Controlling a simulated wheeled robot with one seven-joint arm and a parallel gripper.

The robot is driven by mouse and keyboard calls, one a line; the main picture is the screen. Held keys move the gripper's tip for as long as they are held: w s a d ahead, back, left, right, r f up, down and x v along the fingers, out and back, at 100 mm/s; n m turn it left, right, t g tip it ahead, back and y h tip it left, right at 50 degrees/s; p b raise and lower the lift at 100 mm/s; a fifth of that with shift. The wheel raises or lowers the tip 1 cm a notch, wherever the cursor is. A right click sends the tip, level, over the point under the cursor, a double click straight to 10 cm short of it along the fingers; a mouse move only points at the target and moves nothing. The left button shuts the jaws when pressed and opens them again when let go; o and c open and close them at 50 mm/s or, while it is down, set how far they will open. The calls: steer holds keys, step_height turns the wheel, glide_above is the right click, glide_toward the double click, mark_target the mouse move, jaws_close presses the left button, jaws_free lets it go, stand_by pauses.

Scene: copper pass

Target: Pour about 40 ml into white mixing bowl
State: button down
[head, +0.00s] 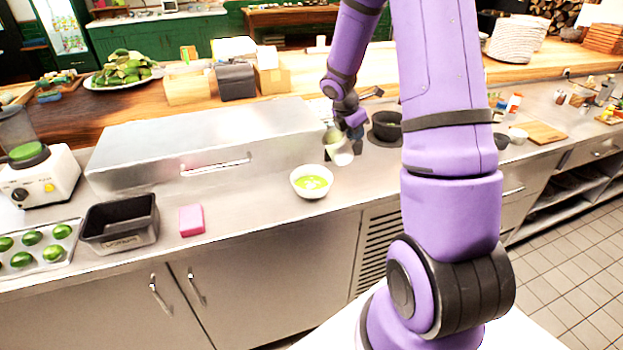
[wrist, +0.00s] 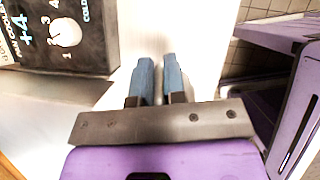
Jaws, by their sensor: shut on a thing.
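The white mixing bowl (head: 312,191) stands on the steel counter in the head view, with light green liquid and a paler patch inside. My gripper (head: 347,131) is above and to the right of the bowl. It is shut on a small pale jug (head: 341,152), which looks tilted, its lower end near the bowl's right rim. I cannot make out a stream or the jug's contents. In the wrist view my blue-grey fingers (wrist: 160,70) are close together in front of a bright white area; the jug's outline is not clear there.
A dark pot (head: 386,127) stands right of the jug. A steel lidded box (head: 205,145) lies behind the bowl. A pink block (head: 191,220) and a black tin (head: 119,222) are at left. The wrist view shows a dark dial panel (wrist: 60,35).

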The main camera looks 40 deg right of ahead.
steer(key=shift+d+f+y, duration=0.25)
steer(key=shift+f+y, duration=0.35)
steer(key=shift+y, duration=0.2)
steer(key=shift+d+f+y, duration=0.2)
steer(key=shift+f+y, duration=0.35)
steer(key=shift+y, duration=0.25)
steer(key=shift+d+f+y, duration=0.25)
steer(key=shift+f+y, duration=0.35)
steer(key=shift+y, duration=0.2)
